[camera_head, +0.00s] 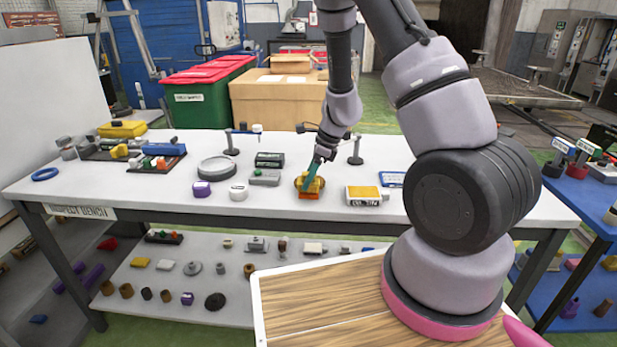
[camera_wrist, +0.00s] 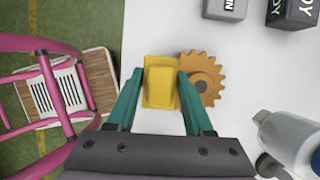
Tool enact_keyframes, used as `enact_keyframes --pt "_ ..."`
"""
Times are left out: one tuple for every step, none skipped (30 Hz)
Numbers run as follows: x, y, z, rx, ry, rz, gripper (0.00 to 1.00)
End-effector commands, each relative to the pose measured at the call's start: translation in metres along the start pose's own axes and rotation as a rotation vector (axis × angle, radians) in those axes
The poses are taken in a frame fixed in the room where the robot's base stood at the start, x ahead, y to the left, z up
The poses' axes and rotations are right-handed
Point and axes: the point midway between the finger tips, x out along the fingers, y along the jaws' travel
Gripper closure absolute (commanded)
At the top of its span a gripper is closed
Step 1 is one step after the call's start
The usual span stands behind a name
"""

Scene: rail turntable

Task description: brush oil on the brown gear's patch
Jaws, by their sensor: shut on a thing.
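My gripper (camera_wrist: 161,78) is shut on a yellow block-like thing (camera_wrist: 160,88), with one teal finger on each side of it. I cannot tell whether this is a brush; its underside is hidden. The brown gear (camera_wrist: 213,77) lies just right of the held thing in the wrist view, toothed and with a dark centre. The held thing covers or borders the gear's left edge; I cannot tell whether they touch. No oil patch can be made out. In the head view my gripper (camera_head: 313,172) points down at the front middle of the white bench, over orange-yellow shapes.
A yellow-topped pad (camera_head: 364,192) lies right of my gripper on the bench (camera_head: 140,192). A white jar (camera_head: 238,191), a purple jar (camera_head: 202,188), a round grey dish (camera_head: 217,168) and a grey box (camera_head: 264,178) stand left. A bottle (camera_wrist: 293,143) shows at the wrist view's lower right.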

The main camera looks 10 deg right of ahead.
Motion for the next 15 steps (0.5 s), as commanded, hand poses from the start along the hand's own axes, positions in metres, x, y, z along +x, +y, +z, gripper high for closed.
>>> enact_keyframes --pt "0.0008 -0.0001 -0.0004 0.001 0.000 0.000 0.93" --pt "0.0012 -0.0001 -0.0005 0.001 0.000 0.000 0.93" --pt "0.0017 -0.0001 -0.0008 0.001 0.000 0.000 0.93" --pt "0.0021 -0.0001 -0.0010 0.001 0.000 0.000 0.93" --pt "0.0021 -0.0002 -0.0009 0.001 0.000 0.000 0.93" --pt "0.0020 -0.0002 -0.0008 0.001 0.000 0.000 0.93" --pt "0.0020 -0.0003 -0.0008 0.000 0.000 0.000 0.93" --pt "0.0020 -0.0005 -0.0008 0.000 0.000 0.000 0.93" --pt "0.0020 -0.0010 -0.0008 0.000 0.000 0.000 0.93" --pt "0.0020 -0.0014 -0.0008 0.000 0.000 0.000 0.93" --pt "0.0020 -0.0020 -0.0009 0.000 0.000 0.000 0.93" --pt "0.0020 -0.0029 -0.0009 0.000 0.000 0.000 0.93" --pt "0.0021 -0.0037 -0.0010 0.000 0.000 0.000 0.93" --pt "0.0021 -0.0046 -0.0010 -0.001 0.000 0.000 0.93" --pt "0.0021 -0.0058 -0.0010 -0.001 0.000 0.000 0.93"
